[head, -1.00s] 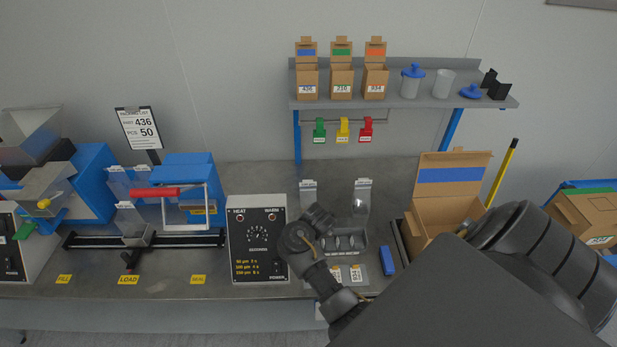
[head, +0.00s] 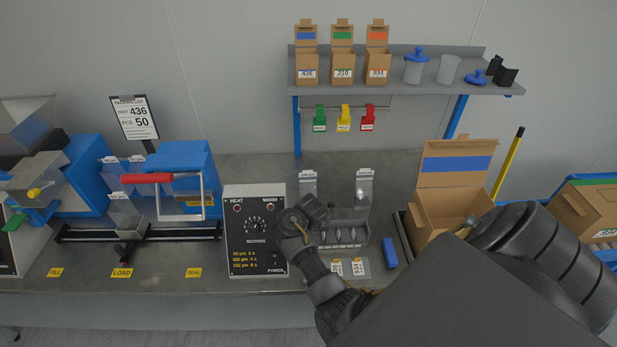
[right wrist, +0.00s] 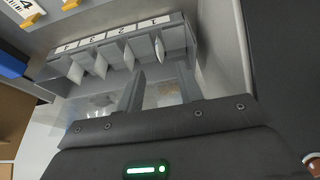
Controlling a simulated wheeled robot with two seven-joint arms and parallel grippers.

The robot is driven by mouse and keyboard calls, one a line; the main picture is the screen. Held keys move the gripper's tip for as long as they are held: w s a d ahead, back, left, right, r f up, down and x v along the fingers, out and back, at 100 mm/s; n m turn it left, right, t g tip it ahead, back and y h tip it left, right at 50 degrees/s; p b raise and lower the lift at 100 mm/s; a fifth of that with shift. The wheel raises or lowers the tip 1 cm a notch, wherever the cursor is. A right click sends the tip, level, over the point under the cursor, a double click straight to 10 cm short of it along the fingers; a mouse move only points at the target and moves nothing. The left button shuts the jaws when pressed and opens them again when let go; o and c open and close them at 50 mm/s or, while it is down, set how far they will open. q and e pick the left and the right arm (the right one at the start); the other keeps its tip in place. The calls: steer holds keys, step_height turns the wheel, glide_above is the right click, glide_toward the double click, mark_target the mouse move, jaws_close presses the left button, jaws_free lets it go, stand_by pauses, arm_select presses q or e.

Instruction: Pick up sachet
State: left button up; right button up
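Two clear sachets with white top labels stand behind the slotted rack (head: 343,234): a left sachet (head: 307,184) and a right sachet (head: 364,188). My right arm reaches in from the right, and its wrist hides the lower part of the left sachet; the fingers are hidden in the head view. In the right wrist view, my right gripper (right wrist: 158,88) has its two fingers apart, with a clear sachet showing behind the gap. I cannot tell whether it lies between the fingers. The rack's numbered slots (right wrist: 120,45) are just beyond the fingertips. My left gripper is out of view.
Orange-tabbed clear packets (head: 357,268) and a blue block (head: 390,254) lie in front of and beside the rack. A heat control box (head: 255,205) stands close left of my arm. An open carton (head: 430,208) stands right, and a shelf (head: 400,90) hangs above.

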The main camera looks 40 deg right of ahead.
steer(key=b+x, duration=0.2)
steer(key=x, duration=0.2)
steer(key=shift+a+f+b, duration=0.1)
steer(key=shift+f+b, duration=0.05)
steer(key=shift+b, duration=0.2)
steer(key=shift+w+f, duration=0.25)
steer(key=shift+f, duration=0.15)
steer(key=shift+r, duration=0.1)
steer(key=shift+c, duration=0.5)
jaws_close()
